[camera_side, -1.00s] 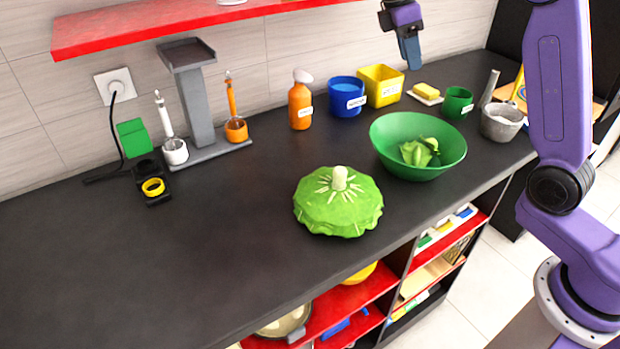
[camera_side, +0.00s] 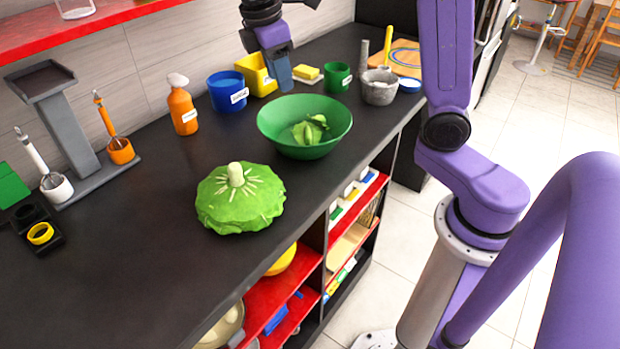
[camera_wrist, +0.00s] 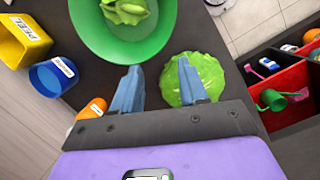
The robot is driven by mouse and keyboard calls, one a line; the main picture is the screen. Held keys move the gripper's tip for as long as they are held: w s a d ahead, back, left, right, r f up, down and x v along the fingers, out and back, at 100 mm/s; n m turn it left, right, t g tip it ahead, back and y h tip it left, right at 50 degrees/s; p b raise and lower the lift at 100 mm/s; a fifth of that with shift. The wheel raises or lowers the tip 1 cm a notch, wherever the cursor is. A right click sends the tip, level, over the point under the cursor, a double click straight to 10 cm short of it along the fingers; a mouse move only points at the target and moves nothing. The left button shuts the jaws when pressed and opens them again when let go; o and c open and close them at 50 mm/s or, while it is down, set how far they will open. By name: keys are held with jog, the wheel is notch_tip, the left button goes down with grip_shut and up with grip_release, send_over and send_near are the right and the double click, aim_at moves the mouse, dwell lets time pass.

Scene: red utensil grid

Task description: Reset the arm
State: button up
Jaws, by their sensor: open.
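My gripper (camera_side: 282,72) is in the air over the counter in the side view, in front of the yellow box and behind the green bowl in the picture. In the wrist view its two blue-grey fingers (camera_wrist: 158,72) are spread apart, with nothing between them. The green bowl (camera_side: 275,120) holds a leafy green piece (camera_side: 310,130). The bowl also shows at the top of the wrist view (camera_wrist: 85,28). A round, leafy green thing with a pale stem (camera_side: 240,200) lies on the counter in front of the bowl. It is partly behind the right finger in the wrist view (camera_wrist: 205,75).
A yellow box (camera_side: 256,78), a blue pot (camera_side: 226,92) and an orange spray bottle (camera_side: 182,108) stand along the wall. A green cup (camera_side: 338,78) and a grey mortar (camera_side: 379,88) are at the right. The dark counter's near left (camera_side: 120,250) is clear.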

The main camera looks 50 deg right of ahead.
jog(key=s+f+y, duration=0.1)
jog(key=s+f, duration=0.3)
jog(key=s, duration=0.9)
jog(key=s+f+y, duration=0.2)
jog(key=s+f, duration=0.3)
jog(key=s, duration=0.8)
jog(key=shift+a+t, duration=0.3)
jog(key=shift+a, duration=0.1)
